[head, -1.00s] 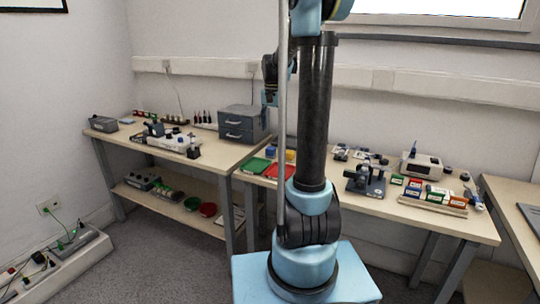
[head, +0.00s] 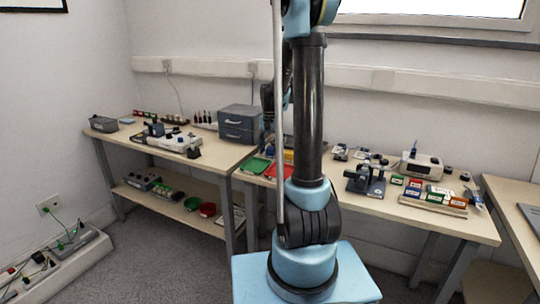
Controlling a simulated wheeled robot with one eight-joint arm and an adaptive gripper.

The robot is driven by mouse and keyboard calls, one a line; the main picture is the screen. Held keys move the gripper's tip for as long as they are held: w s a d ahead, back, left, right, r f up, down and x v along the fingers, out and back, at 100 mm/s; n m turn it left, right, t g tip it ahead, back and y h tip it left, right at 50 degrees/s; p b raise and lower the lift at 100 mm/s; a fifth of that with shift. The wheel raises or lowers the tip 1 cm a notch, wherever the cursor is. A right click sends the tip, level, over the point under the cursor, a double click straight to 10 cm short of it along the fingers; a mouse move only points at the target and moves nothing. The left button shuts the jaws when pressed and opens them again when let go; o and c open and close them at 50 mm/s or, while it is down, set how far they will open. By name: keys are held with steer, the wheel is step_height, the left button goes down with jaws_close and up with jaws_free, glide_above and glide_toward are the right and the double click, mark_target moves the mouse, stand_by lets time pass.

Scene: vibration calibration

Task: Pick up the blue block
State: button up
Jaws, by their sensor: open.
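A small blue block (head: 270,152) sits on the back workbench, just left of my thick arm column, behind the green and red trays. It is small and partly covered by my arm. My gripper (head: 268,140) points down close above the blue block. It is open; its fingertips are small and dark, and I cannot tell whether they touch the block. A yellow block (head: 288,156) shows to the right of the blue one, partly behind my arm.
A green tray (head: 255,165) and a red tray (head: 279,171) lie at the bench front. A grey drawer unit (head: 238,127) stands close on the left. A microscope-like device (head: 366,180) and colored boxes (head: 445,198) stand right of my arm.

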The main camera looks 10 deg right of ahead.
steer(key=shift+f, duration=0.2)
steer(key=c, duration=1.1)
steer(key=shift+o, duration=0.2)
steer(key=shift+r, duration=0.1)
